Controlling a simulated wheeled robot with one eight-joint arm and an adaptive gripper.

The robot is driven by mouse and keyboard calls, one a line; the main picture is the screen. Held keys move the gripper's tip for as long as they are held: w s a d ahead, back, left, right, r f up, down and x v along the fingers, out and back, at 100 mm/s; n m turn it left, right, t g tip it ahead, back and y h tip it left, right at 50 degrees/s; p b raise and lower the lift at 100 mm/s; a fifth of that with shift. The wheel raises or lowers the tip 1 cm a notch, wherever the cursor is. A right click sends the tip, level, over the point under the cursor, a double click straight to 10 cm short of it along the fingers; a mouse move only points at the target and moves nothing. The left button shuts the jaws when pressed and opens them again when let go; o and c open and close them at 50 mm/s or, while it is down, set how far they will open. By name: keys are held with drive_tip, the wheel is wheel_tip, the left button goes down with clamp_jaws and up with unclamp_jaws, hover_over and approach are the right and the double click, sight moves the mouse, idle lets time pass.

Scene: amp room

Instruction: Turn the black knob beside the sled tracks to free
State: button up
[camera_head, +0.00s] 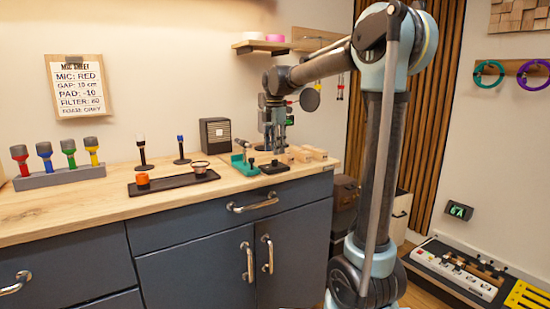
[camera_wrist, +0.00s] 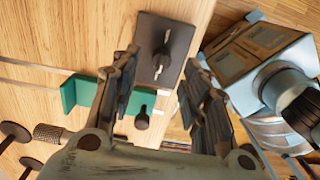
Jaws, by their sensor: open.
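A black plate (camera_wrist: 146,72) bearing a small dark knob (camera_wrist: 163,52) lies on the wooden counter; the plate also shows in the head view (camera_head: 274,169). The knob has a short pointer. Two thin pale sled tracks (camera_wrist: 35,67) run across the counter beside the plate, with a teal sled (camera_wrist: 78,92) on them. The teal sled also shows in the head view (camera_head: 241,166). A second small dark knob (camera_wrist: 142,121) shows near the teal sled. My gripper (camera_wrist: 162,78) is open and empty, pointing down above the plate. Its fingers frame the knob in the wrist view; contact cannot be told.
A dark tray (camera_head: 160,186) with an orange cup and a small bowl lies left of the teal sled. A black speaker box (camera_head: 215,134) stands behind. Wooden blocks (camera_head: 313,153) sit at the counter's right end. A microphone rack (camera_head: 62,177) stands far left.

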wheel_tip(320, 180, up, 7)
idle(0.3)
drive_tip(key=shift+w+d+r, duration=0.1)
drive_tip(key=s+d+f+m+t, duration=0.1)
drive_tip(key=s+d+f+m, duration=0.85)
drive_tip(key=s, duration=0.25)
drive_tip(key=s+d+f+m+t, duration=0.1)
drive_tip(key=s+d+f+m, duration=0.8)
drive_tip(key=s, duration=0.3)
drive_tip(key=s+d+f+m, duration=0.3)
drive_tip(key=s+f+m, duration=0.3)
drive_tip(key=f, duration=0.6)
drive_tip(key=shift+s+d+f, duration=0.15)
drive_tip(key=shift+s+f, duration=0.2)
drive_tip(key=shift+s, duration=0.8)
